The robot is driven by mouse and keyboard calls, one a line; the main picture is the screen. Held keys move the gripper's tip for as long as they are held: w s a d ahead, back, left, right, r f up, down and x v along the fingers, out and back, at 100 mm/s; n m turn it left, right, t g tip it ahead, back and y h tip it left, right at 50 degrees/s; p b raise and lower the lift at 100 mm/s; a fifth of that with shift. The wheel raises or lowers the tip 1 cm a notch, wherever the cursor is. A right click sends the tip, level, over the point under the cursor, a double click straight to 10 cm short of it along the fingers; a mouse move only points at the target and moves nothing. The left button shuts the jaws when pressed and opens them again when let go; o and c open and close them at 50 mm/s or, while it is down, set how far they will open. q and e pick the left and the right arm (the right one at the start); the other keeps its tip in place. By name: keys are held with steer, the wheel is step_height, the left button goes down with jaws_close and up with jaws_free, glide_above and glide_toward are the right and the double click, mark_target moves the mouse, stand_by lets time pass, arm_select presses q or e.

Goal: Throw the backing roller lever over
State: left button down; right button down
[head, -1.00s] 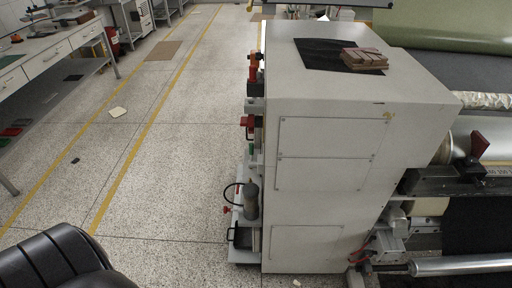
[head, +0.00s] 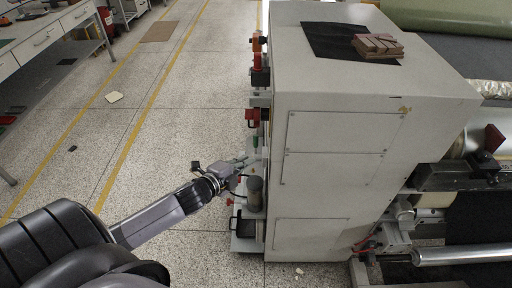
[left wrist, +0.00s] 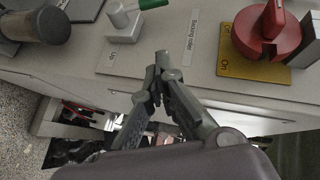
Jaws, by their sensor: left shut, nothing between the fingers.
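In the left wrist view a lever with a green grip (left wrist: 152,4) leans to the right from a pale block (left wrist: 122,20). Beside it is a strip label reading "Backing roller" (left wrist: 190,38), and a plate reading "Up" (left wrist: 112,52) lies below the block. My left gripper (left wrist: 163,62) is shut and empty. Its tips appear just below and to the right of the lever block, apart from the lever as far as I can tell. In the head view my left gripper (head: 242,161) is at the left side of the machine. My right gripper is not in view.
A red rotary knob (left wrist: 268,32) on a yellow plate marked "On" (left wrist: 250,60) stands to the right. A dark cylinder (left wrist: 40,25) is at the left. The white machine cabinet (head: 340,130) fills the centre; speckled floor (head: 190,110) to its left is open.

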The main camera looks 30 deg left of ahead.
mark_target(256, 146)
arm_select(q)
steer(key=w+a+f+p, duration=0.1)
steer(key=w+a+f, duration=0.1)
steer(key=w, duration=0.8)
steer(key=shift+f+p, duration=0.35)
steer(key=shift+f, duration=0.5)
steer(key=shift+w+a+f+b, duration=0.1)
steer(key=shift+w+a+b, duration=0.25)
steer(key=shift+w+a, duration=0.3)
steer(key=shift+w, duration=0.1)
steer(key=shift+r, duration=0.2)
steer(key=shift+a, duration=0.1)
